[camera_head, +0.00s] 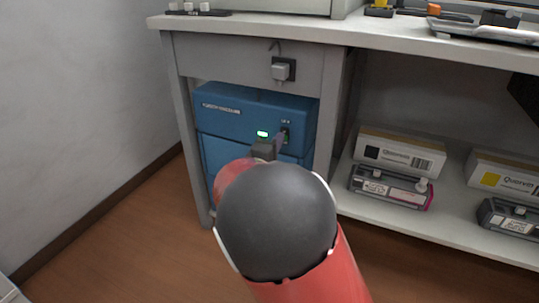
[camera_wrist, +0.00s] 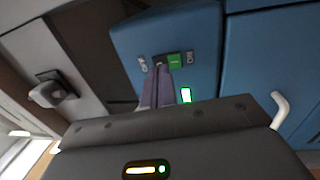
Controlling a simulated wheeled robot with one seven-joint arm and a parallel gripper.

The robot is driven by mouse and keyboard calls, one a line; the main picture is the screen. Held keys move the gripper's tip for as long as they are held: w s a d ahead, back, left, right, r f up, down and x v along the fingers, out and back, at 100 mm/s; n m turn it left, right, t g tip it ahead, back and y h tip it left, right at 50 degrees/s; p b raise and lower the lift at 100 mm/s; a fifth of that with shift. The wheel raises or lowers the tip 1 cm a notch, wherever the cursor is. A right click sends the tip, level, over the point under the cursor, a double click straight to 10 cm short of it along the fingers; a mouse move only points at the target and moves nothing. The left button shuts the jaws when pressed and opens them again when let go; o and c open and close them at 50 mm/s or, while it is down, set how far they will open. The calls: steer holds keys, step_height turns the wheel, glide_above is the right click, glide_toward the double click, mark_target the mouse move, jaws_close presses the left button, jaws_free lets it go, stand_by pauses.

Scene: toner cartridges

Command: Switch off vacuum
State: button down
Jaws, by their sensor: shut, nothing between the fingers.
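The vacuum (camera_head: 222,122) is a blue box under the bench, and its blue front also fills much of the wrist view (camera_wrist: 262,65). A small switch (camera_head: 285,130) sits on its front; in the wrist view the switch (camera_wrist: 174,61) shows a green part beside a dark part. A green light (camera_head: 263,134) is lit next to it, also in the wrist view (camera_wrist: 185,95). My gripper (camera_head: 280,140) is shut and empty, its fingertips (camera_wrist: 157,76) right at the switch, over the dark part's edge. I cannot tell whether they touch it.
A grey bench (camera_head: 245,30) stands over the vacuum, with a leg close on each side. A socket with a plug (camera_head: 281,71) is on the bench front above. Boxes (camera_head: 400,153) and toner cartridges (camera_head: 390,187) lie on the right shelf. The floor at left is clear.

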steer(key=shift+x, duration=0.85)
